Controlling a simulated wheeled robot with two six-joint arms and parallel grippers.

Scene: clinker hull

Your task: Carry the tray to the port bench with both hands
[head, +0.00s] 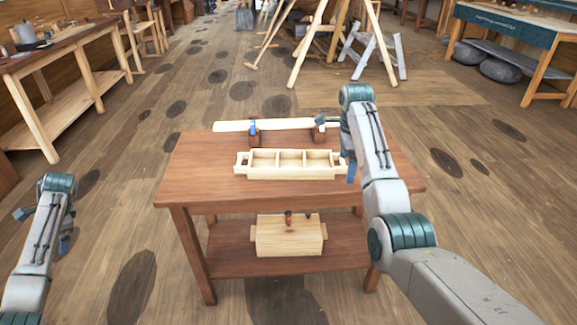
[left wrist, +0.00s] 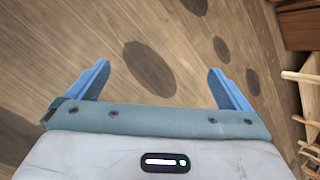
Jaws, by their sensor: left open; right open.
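The tray (head: 288,174) is a pale wooden box with several open compartments and a handle at each end. It sits level on the brown worktable in front of me in the head view. My right gripper (head: 351,172) is open at the tray's right-end handle; its arm partly hides the fingers, and I cannot tell whether they touch the handle. My left gripper (head: 66,243) is open and empty, low at the far left, well away from the tray. Its two blue fingers (left wrist: 160,88) are spread over bare floor in the left wrist view.
The worktable (head: 190,180) also holds a pale plank (head: 285,125) behind the tray and a wooden box (head: 288,240) on its lower shelf. A wooden bench (head: 75,100) stands at left, a teal-edged bench (head: 510,27) at right. Trestles (head: 372,50) stand behind. Floor at left is clear.

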